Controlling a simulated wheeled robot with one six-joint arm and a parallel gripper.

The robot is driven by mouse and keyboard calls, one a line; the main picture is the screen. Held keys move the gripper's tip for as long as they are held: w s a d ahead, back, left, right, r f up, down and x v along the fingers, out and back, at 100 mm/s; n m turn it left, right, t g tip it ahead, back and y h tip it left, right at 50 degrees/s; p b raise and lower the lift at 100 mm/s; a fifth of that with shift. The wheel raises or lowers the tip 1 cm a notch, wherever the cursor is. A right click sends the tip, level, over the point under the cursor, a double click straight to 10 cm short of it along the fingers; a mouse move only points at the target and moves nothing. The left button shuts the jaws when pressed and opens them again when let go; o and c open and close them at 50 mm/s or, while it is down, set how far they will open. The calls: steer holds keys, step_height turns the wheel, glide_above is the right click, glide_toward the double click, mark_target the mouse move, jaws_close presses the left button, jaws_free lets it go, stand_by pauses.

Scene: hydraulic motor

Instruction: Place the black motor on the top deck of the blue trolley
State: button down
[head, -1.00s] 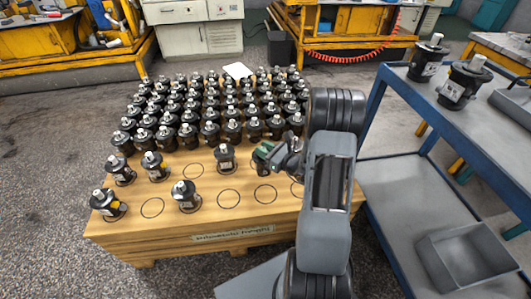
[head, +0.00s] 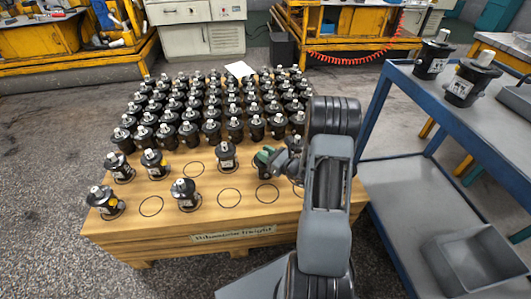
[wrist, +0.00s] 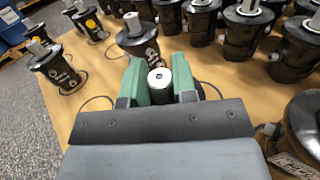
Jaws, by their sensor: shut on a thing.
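My gripper (head: 268,158) is low over the front right part of the wooden pallet. In the wrist view its green fingers (wrist: 160,85) are shut on the silver shaft of a black motor (wrist: 157,76). The blue trolley (head: 375,115) stands to the right of the pallet. Its grey top deck (head: 440,105) bears two black motors, one farther back (head: 433,58) and one nearer (head: 468,82).
The wooden pallet (head: 150,235) holds dense rows of motors (head: 210,125), with a few loose ones in front among empty circles. Another bin (head: 470,262) is on the lower shelf. The top deck's near part is bare.

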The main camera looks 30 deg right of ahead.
steer(key=c, duration=0.9)
jaws_free()
steer(key=shift+f, duration=0.15)
